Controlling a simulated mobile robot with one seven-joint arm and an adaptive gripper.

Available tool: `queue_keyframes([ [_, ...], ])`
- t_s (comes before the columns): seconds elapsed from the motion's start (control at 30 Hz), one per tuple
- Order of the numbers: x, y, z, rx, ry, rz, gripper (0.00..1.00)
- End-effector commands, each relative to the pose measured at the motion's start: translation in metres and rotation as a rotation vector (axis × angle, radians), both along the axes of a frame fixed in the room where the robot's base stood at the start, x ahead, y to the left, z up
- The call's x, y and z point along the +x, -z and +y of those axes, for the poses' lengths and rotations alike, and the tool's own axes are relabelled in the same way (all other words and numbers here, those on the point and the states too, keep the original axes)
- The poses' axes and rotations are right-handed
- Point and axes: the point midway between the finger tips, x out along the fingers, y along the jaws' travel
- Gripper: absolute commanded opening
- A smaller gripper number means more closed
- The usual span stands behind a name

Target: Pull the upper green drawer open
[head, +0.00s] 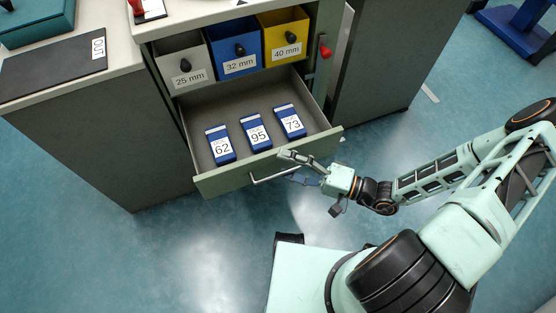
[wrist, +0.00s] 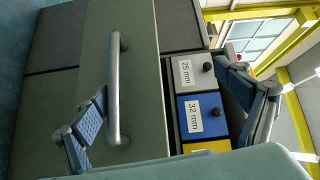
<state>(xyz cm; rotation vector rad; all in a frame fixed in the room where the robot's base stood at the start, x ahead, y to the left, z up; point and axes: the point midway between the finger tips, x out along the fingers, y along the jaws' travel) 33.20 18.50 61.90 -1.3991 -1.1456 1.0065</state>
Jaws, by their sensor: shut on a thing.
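The green drawer (head: 215,184) is pulled well out of the cabinet, below a row of bins. Three blue boxes lie inside, labelled 62 (head: 220,146), 95 (head: 256,132) and 73 (head: 290,121). Its silver bar handle (head: 270,178) is on the front panel and also shows in the wrist view (wrist: 115,90). My gripper (head: 288,168) is at the right part of the handle, one finger above and one below, shut on it. In the wrist view, the fingers stand on both sides of the picture; the exact contact is hard to see.
Above the drawer are a grey 25 mm bin (head: 184,64), a blue 32 mm bin (head: 237,52) and a yellow 40 mm bin (head: 284,40). A red knob (head: 325,52) is on the frame at right. The floor (head: 160,250) before the drawer is clear.

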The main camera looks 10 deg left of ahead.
Motion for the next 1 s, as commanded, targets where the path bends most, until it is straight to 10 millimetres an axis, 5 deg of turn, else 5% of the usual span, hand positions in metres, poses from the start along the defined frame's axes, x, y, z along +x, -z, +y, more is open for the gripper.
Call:
queue_keyframes([
  [0.03,-0.001,-0.015,-0.004,0.032,0.002,-0.016,0.71],
  [0.47,-0.007,-0.010,-0.032,0.033,0.002,-0.016,0.67],
  [0.6,-0.009,-0.007,-0.042,0.030,0.003,-0.013,0.27],
  [1.0,-0.016,0.002,-0.070,0.025,0.004,-0.007,0.27],
])
